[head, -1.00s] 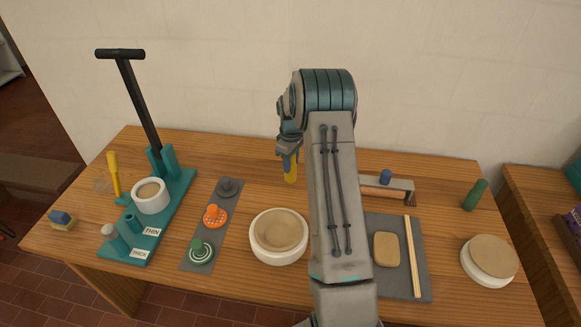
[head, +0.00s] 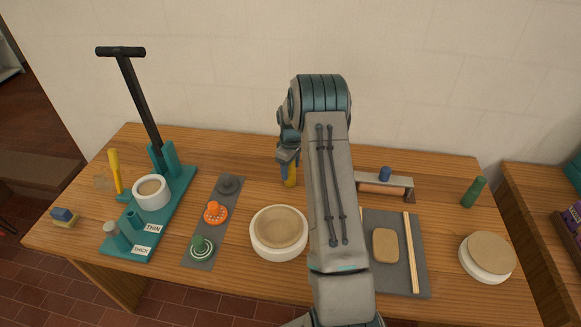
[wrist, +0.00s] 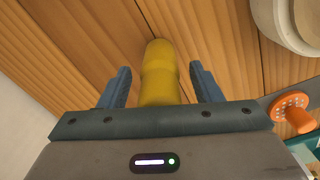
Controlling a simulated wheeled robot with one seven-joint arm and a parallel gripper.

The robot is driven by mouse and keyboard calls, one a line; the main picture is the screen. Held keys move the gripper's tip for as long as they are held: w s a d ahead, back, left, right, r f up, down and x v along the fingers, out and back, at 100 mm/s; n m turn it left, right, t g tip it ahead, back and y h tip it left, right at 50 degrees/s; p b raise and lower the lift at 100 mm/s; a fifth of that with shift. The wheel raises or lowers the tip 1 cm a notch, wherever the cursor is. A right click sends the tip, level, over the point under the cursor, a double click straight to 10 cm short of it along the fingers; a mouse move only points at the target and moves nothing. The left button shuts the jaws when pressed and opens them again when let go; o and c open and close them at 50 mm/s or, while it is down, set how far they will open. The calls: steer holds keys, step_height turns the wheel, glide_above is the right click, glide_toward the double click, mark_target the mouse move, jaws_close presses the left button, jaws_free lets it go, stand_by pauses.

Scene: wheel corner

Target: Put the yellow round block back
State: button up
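The yellow round block (head: 291,177) stands on the table behind the round white-rimmed mould, partly hidden by my gripper (head: 287,168) in the head view. In the wrist view the yellow block (wrist: 160,72) lies between the two blue fingers of my gripper (wrist: 160,80). A gap shows on each side of the block, so the fingers are open around it and not closed on it. Its near end is hidden behind the gripper body.
The white-rimmed mould (head: 278,249) is in front. A grey strip (head: 203,252) with orange, green and grey knobbed discs lies left, beside a teal press stand (head: 180,185). A roller (head: 384,188), grey board (head: 393,283) and green round block (head: 473,191) are right.

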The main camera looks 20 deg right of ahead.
steer(key=shift+r+p, duration=0.1)
steer(key=shift+p, duration=0.2)
steer(key=shift+r, duration=0.15)
step_height(320, 180, up, 13)
steer(key=b, duration=0.3)
steer(key=shift+w+r, duration=0.15)
steer(key=s+a+r+m+t, duration=0.2)
steer(key=s+a+r+m, duration=0.1)
steer(key=s+a+r, duration=1.1)
steer(key=s+a+f+m, duration=0.1)
steer(key=s+a+m, duration=0.1)
steer(key=s, duration=0.8)
steer(key=s+a+f+m+t, duration=0.1)
steer(key=s+a+f, duration=0.1)
steer(key=s, duration=0.9)
steer(key=shift+f+m, duration=0.3)
steer(key=shift+m, duration=0.1)
